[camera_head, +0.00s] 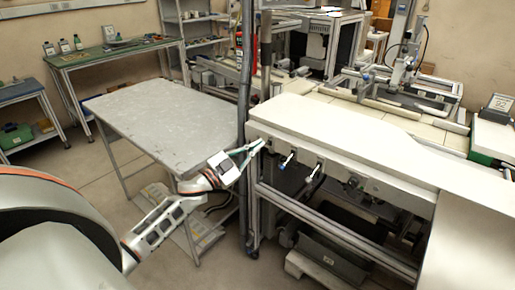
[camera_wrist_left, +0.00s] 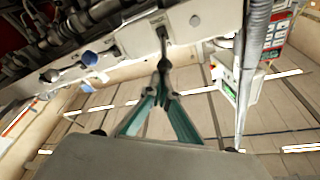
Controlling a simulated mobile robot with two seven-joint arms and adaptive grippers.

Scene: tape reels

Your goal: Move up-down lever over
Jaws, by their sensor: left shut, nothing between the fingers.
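My left gripper (camera_head: 258,146) reaches the left end of the pale machine's front panel (camera_head: 340,165). Its teal fingers are shut with nothing between them. In the left wrist view the closed fingertips (camera_wrist_left: 163,68) point at a small dark lever (camera_wrist_left: 161,34) on a light plate and are very close to it; I cannot tell whether they touch. A blue-tipped lever (camera_head: 287,160) sticks out from the panel just right of the gripper, and its blue knob (camera_wrist_left: 90,58) shows in the left wrist view. A dark lever (camera_head: 316,172) is further right. My right gripper is not in view.
A bare grey metal table (camera_head: 165,115) stands left of the machine. A dark vertical pole (camera_head: 244,90) stands close behind the gripper. A metal frame (camera_head: 330,232) runs below the panel. A green-topped bench (camera_head: 110,52) is at the back left.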

